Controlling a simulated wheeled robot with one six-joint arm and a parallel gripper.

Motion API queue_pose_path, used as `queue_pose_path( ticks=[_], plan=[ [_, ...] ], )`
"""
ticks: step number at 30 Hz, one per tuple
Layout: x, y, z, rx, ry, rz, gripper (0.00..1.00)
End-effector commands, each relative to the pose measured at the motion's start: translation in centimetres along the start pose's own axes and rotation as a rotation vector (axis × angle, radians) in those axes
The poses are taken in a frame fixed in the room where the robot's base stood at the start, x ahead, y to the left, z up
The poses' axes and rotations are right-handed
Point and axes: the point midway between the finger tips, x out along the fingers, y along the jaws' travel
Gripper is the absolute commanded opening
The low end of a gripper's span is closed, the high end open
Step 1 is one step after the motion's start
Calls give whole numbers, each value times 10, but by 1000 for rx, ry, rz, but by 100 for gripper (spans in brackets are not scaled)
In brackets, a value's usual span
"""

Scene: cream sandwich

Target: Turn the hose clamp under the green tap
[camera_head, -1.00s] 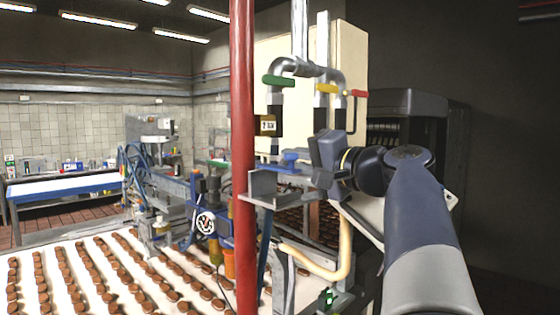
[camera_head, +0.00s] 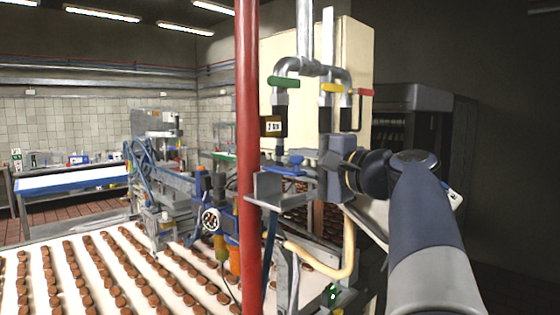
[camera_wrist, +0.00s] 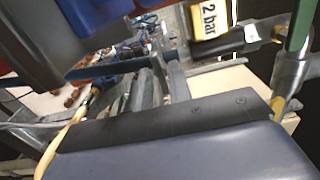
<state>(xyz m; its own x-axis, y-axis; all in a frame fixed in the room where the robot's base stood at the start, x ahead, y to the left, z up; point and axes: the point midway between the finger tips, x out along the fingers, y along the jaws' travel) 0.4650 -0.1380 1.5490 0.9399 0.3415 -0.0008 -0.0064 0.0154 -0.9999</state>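The green tap (camera_head: 283,81) is the left of three coloured taps on the metal pipes. The tag also shows at the top of the wrist view (camera_wrist: 213,18). I cannot clearly make out the hose clamp. My gripper (camera_head: 322,168) is right of and below the tag, beside the blue part (camera_head: 291,165) on the grey bracket. In the wrist view its fingers stand wide apart with nothing between them touching both.
A red post (camera_head: 248,200) stands close on the left. The yellow tap (camera_head: 332,88) and red tap (camera_head: 364,92) hang above my gripper. A beige hose (camera_head: 345,255) curves below. A conveyor (camera_head: 135,265) with brown biscuits lies at lower left.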

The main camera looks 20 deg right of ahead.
Motion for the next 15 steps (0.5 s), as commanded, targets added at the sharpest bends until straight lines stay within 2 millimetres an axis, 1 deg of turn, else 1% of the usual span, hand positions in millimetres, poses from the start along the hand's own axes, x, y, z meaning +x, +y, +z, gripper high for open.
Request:
queue_pose_path(
  ticks=[1,3,11,15],
  plan=[
    [0,0,0,0,0,0,24],
    [0,0,0,0,0,0,29],
    [-1,0,0,-1,1,-1,29],
    [-11,1,-1,-3,3,-2,29]
  ],
)
